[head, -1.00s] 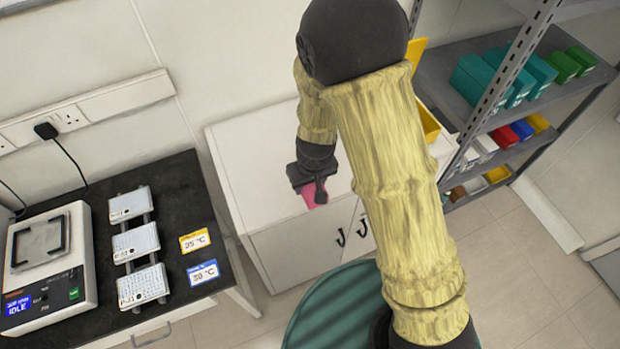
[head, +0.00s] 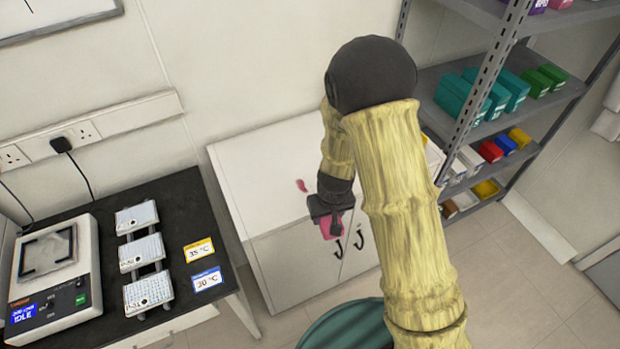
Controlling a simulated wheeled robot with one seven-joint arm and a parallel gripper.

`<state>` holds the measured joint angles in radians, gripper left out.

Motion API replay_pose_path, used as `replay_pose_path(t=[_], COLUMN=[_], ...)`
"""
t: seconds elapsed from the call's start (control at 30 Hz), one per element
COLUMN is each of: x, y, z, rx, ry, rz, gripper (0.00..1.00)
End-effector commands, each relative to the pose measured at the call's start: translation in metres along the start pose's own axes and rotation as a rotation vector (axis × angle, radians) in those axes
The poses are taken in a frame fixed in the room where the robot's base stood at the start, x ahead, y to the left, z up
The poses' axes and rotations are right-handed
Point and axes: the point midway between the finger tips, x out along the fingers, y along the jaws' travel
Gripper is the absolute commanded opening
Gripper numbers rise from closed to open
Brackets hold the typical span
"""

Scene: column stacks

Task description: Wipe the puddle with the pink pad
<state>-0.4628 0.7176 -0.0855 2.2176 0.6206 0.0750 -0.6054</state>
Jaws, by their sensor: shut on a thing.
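The puddle (head: 301,185) is a small pinkish-red patch on the white top of the low cabinet (head: 260,165). My gripper (head: 331,218) is shut on the pink pad (head: 336,228), which shows partly below the dark fingers. In the picture, the gripper and pad are below and to the right of the puddle, near the cabinet's front edge. The pad is apart from the puddle. I cannot tell how high the pad is above the cabinet top. My arm hides the right part of the cabinet top.
On the left, a black bench (head: 185,205) holds a scale-like device (head: 55,270), several white plates on a rack and two temperature cards. At the right stands a grey metal shelf (head: 480,125) with coloured boxes. The left part of the cabinet top is clear.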

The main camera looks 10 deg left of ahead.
Motion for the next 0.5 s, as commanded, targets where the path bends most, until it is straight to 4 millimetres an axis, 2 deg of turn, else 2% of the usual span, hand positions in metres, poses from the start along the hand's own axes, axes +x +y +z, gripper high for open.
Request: replay_pose_path(t=[0.27, 0.37, 0.5], x=[0.021, 0.032, 0.052], y=[0.043, 0.066, 0.108], z=[0.0, 0.002, 0.011], rx=[0.098, 0.15, 0.25], ry=[-0.003, -0.004, -0.006], rz=[0.016, 0.023, 0.034], gripper=[0.29, 0.29, 0.29])
